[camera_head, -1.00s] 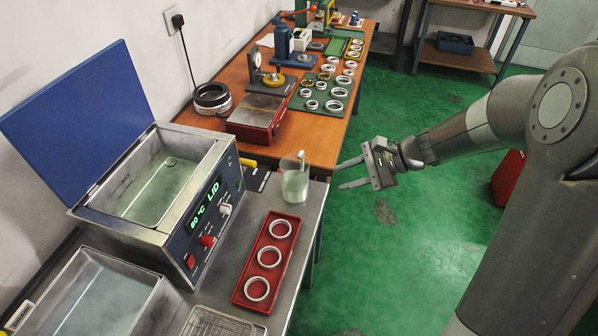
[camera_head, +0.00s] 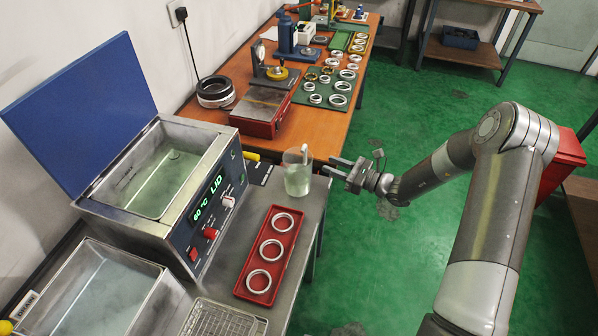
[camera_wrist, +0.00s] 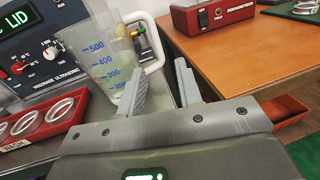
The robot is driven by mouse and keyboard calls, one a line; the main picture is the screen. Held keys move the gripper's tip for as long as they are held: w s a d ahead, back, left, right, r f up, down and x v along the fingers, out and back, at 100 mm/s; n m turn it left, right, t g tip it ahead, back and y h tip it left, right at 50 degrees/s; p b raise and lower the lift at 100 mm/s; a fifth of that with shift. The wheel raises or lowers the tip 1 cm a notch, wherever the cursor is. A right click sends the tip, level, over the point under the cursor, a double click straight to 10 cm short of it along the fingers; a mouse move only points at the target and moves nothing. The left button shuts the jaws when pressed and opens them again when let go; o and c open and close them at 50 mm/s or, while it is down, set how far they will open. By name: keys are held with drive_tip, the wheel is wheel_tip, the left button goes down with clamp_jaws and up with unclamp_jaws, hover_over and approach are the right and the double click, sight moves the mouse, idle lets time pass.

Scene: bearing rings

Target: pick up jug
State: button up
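The jug (camera_head: 297,174) is a clear measuring jug with blue graduation marks and a white handle, holding pale liquid. It stands upright on the metal bench near its right edge. In the wrist view the jug (camera_wrist: 103,62) is at the upper left, beyond and left of the fingers, with its handle (camera_wrist: 153,45) towards them. My gripper (camera_head: 335,166) is to the right of the jug, with its fingers apart and pointing at it. In the wrist view my gripper (camera_wrist: 168,88) is open, with nothing between the fingers.
A red tray (camera_head: 270,287) with three rings lies on the metal bench nearer the camera. The ultrasonic bath (camera_head: 120,219) with its blue lid raised stands left of the jug. The red demagnetizer box (camera_head: 262,112) sits on the wooden table behind.

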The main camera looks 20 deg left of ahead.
sight(305, 156)
drive_tip(key=a, duration=0.3)
drive_tip(key=w+a, duration=0.1)
drive_tip(key=a, duration=0.5)
drive_tip(key=shift+w+a, duration=0.25)
drive_tip(key=shift+a, duration=0.15)
clamp_jaws()
